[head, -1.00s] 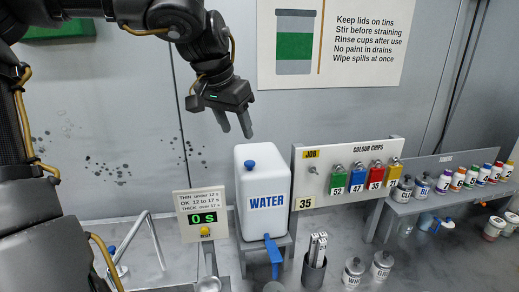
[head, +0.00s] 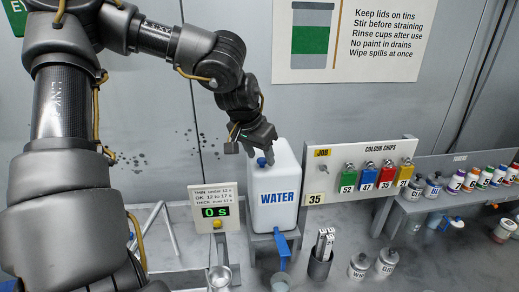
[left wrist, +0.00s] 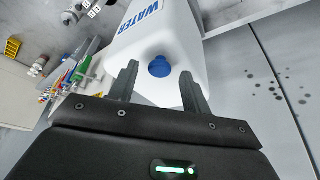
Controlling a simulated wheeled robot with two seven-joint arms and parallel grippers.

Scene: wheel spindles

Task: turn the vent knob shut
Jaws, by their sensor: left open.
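The white water container (head: 281,205) stands upright on a small stand, with "WATER" in blue on its front. Its blue vent knob (head: 261,162) sits on the top face, and it also shows in the left wrist view (left wrist: 160,67). My left gripper (head: 262,158) is over the container's top, right at the knob. In the left wrist view its two fingers are open, one on each side of the knob, with gaps between. I cannot tell whether the fingertips are low enough to reach around it. My right gripper is not in view.
A blue tap (head: 282,243) hangs at the container's front above a cup (head: 280,281). A timer (head: 214,208) reading 0 s stands to the left. The colour chips board (head: 340,180) is close on the right. A dark holder (head: 319,266) stands in front.

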